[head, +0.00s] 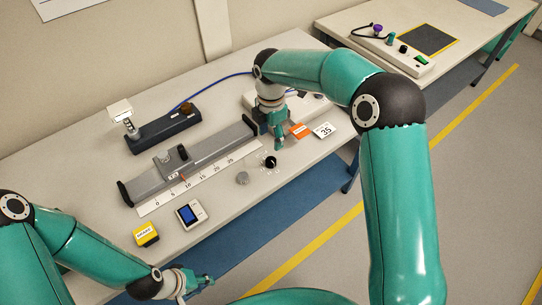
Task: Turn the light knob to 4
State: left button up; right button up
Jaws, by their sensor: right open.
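A black knob (270,161) with small pale marks around it sits near the front edge of the table. The marks are too small to read, so I cannot tell where it points. A grey round knob (242,178) sits to its left; no label shows which is the light knob. My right gripper (278,143) is open and points down just behind the black knob, seemingly apart from it. My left gripper (203,281) is low in front of the table, away from the knobs; its jaws are too small to read.
A grey rail with a slider (180,155) and a number scale (195,184) lies left of the knobs. A blue-screen meter (191,213) and a yellow block (146,234) stand at the front left. Orange (300,131) and white "35" (324,131) cards lie right of my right gripper.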

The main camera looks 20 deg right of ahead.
aim_at(271, 159)
notch_tip(271, 159, down, 11)
jog(key=shift+r+p, duration=0.1)
jog(key=shift+p, duration=0.75)
grip_shut()
